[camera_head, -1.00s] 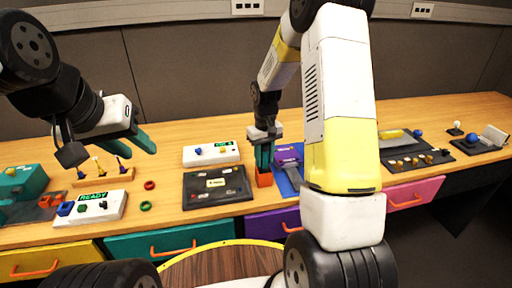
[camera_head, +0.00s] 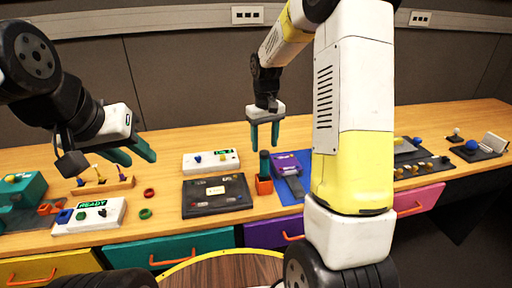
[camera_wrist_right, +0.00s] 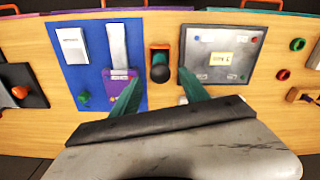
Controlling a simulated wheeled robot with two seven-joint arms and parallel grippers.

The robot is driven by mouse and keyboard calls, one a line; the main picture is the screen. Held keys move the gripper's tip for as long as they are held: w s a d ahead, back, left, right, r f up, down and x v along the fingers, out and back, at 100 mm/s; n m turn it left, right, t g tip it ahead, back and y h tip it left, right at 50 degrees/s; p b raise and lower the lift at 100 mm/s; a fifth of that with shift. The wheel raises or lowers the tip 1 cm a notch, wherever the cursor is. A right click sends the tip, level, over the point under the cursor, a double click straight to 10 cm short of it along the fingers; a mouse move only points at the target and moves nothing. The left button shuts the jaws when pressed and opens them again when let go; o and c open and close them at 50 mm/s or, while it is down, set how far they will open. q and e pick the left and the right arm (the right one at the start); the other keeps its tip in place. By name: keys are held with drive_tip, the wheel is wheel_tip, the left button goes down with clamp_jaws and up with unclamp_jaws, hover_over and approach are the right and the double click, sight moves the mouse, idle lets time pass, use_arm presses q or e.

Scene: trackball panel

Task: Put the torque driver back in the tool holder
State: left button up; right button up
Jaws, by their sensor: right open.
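The torque driver (camera_head: 264,162) stands upright in the orange tool holder (camera_head: 264,186), with its dark green handle sticking up. In the right wrist view the driver (camera_wrist_right: 160,72) shows end-on at the orange holder (camera_wrist_right: 159,47). My right gripper (camera_head: 265,148) is open and empty just above the driver. In the right wrist view its fingers (camera_wrist_right: 158,80) are spread on either side of the handle, apart from it. The driver's lower part is hidden in the holder. My left gripper (camera_head: 137,158) is open and empty over the left part of the table.
A dark panel (camera_head: 217,204) lies left of the holder, and a purple device (camera_head: 287,165) on a blue mat stands right of it. A white box (camera_head: 210,171) is behind the panel. My right arm covers part of the table's right side.

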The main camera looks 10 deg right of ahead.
wheel_tip(320, 180, up, 2)
drive_tip(key=shift+r, duration=0.1)
drive_tip(key=s+r+m+t, duration=0.1)
drive_tip(key=s+r+t, duration=0.1)
drive_tip(key=s+r, duration=0.75)
drive_tip(key=s+a+r+t+y, duration=0.1)
drive_tip(key=s+r+t, duration=0.1)
drive_tip(key=s, duration=0.5)
drive_tip(key=s+a+r+m+t+y, duration=0.1)
drive_tip(key=s+t, duration=0.1)
drive_tip(key=s, duration=0.5)
drive_tip(key=shift+s+r, duration=0.35)
drive_tip(key=shift+r, duration=0.05)
drive_tip(key=shift+a, duration=0.1)
drive_tip(key=shift+c, duration=0.5)
